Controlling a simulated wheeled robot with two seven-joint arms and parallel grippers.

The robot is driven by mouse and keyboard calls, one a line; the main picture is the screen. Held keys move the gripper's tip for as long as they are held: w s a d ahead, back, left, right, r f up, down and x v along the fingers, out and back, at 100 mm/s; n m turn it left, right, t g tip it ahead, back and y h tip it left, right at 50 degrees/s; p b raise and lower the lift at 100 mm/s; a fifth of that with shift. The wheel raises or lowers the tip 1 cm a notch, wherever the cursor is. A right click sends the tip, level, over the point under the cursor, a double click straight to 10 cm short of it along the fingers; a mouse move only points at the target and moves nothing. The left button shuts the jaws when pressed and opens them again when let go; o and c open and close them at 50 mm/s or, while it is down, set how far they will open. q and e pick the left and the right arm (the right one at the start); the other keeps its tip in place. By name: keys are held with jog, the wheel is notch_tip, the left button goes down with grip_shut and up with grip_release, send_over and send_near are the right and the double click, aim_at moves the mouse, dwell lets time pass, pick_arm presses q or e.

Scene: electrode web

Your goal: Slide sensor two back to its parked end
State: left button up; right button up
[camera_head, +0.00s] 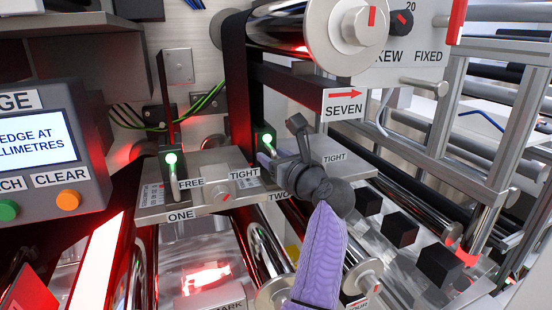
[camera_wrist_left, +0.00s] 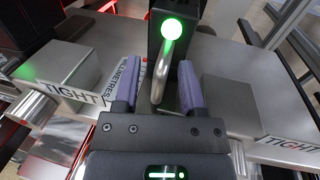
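Sensor two (camera_head: 267,138) is a dark upright block with a lit green lamp and a bent metal handle, above the TWO label (camera_head: 278,196). It also shows in the left wrist view (camera_wrist_left: 172,30). My left gripper (camera_head: 273,158) is at sensor two, partly hidden by its own wrist. In the left wrist view, its purple fingers (camera_wrist_left: 158,78) stand open on either side of the handle (camera_wrist_left: 160,72), with gaps visible. A scale strip marked MILLIMETRES (camera_wrist_left: 127,80) lies beside the left finger. My right gripper is not in view.
Sensor one (camera_head: 171,158), also lit green, stands to the left above the ONE label (camera_head: 181,215). A TIGHT block (camera_wrist_left: 232,105) is close right of the fingers. Rollers and the SEVEN sign (camera_head: 343,105) are nearby.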

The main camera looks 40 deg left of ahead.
pick_arm(q)
jog(key=shift+d, duration=0.2)
jog(key=b+v, duration=0.4)
jog(key=v, duration=0.5)
jog(key=shift+s+d, duration=0.15)
jog(key=shift+d, duration=0.25)
